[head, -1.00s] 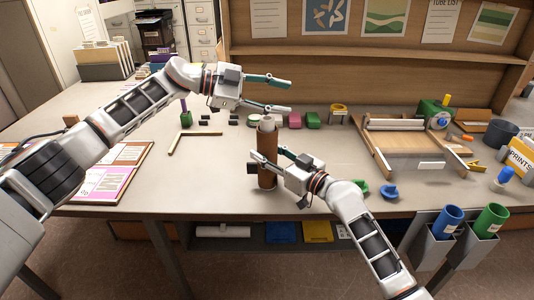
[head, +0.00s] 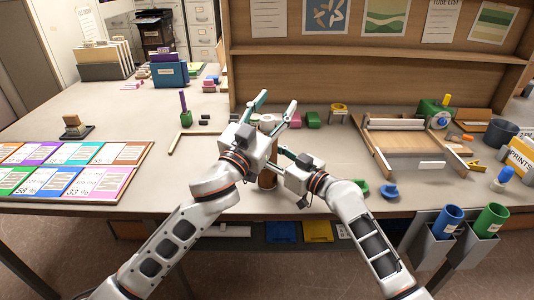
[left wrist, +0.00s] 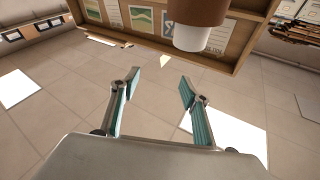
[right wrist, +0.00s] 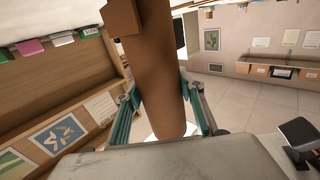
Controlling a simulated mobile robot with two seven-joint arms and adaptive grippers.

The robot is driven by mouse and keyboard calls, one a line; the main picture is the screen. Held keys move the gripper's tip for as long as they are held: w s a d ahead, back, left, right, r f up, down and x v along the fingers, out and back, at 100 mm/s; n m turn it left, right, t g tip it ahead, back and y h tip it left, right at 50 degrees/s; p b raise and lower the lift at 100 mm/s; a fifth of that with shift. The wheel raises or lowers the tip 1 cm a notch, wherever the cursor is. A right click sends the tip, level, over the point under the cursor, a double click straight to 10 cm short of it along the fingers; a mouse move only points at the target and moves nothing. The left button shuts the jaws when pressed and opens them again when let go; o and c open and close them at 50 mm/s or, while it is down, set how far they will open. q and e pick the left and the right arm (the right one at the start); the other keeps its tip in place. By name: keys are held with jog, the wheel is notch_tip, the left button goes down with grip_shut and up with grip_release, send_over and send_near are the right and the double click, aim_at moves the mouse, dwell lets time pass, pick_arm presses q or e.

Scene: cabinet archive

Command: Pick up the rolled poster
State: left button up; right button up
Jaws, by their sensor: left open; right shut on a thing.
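The rolled poster (head: 267,120) shows as a white end sticking out of the top of a brown tube (head: 267,179). The tube is upright at the middle of the desk; I cannot tell whether its base touches the desk. My right gripper (right wrist: 158,97) is shut on the brown tube, which fills the space between its fingers in the right wrist view. My left gripper (head: 277,104) is open near the white end, partly hiding the tube in the head view. In the left wrist view, the white end (left wrist: 191,38) is beyond the empty fingers, toward the top.
Pink and green blocks (head: 313,119) stand behind the tube. A wooden trimmer board (head: 408,147) lies to the right, with blue and green tubes (head: 446,221) in holders at the front edge. A colourful chart board (head: 75,170) lies at left. A wooden back panel rises behind.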

aim_at(265, 122)
pick_arm(q)
jog(key=s+a+f+n+g+y, duration=0.2)
jog(key=s+a+f+n+y, duration=0.25)
jog(key=s+f, duration=0.2)
jog(key=x, duration=0.6)
jog(key=shift+a+r, duration=0.35)
jog(key=shift+x, duration=2.65)
jog(key=shift+a+r, duration=0.1)
jog(key=shift+r, duration=0.15)
grip_shut()
